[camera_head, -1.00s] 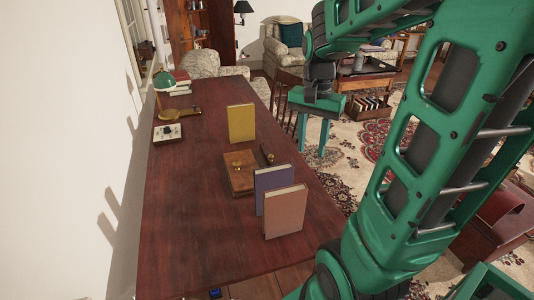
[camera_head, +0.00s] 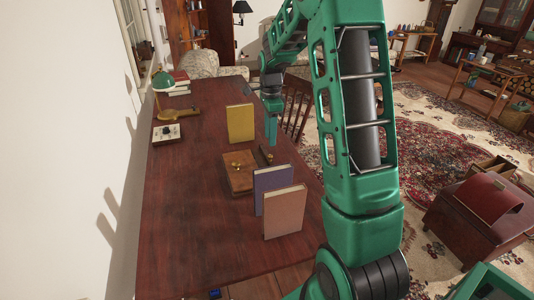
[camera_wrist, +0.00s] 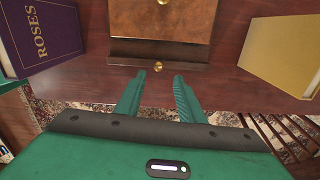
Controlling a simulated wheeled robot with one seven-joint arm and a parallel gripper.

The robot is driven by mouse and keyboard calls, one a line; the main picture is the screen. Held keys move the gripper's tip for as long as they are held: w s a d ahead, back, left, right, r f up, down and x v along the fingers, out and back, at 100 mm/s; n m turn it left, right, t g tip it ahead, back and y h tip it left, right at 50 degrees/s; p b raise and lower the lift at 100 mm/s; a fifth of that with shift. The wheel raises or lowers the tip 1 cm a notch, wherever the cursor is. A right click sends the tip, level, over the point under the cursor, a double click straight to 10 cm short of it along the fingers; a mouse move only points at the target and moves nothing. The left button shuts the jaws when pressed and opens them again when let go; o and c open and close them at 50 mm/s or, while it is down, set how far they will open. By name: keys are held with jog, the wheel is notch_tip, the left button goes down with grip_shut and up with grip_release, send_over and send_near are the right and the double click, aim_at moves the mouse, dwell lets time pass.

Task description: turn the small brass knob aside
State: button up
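A brown wooden box (camera_head: 238,180) lies on the dark red table, with a brass knob (camera_head: 237,164) on its top. In the wrist view the box (camera_wrist: 160,22) is at the top, its upper knob (camera_wrist: 163,2) cut by the frame edge. A dark wooden strip (camera_wrist: 125,53) stands along its near side and bears a small brass knob (camera_wrist: 158,67). My gripper (camera_wrist: 159,77) is open and empty, its two green fingertips to either side of and just short of this small knob in the picture. In the head view my gripper (camera_head: 272,138) hangs by the table's right edge.
A yellow book (camera_head: 240,123) stands behind the box. A purple book (camera_head: 272,190) and a tan book (camera_head: 285,212) stand in front of it.

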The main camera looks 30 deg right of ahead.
aim_at(270, 155)
notch_tip(270, 155, down, 8)
jog(key=shift+r, duration=0.1)
dwell(0.4)
grip_shut()
jog(key=shift+a, duration=0.15)
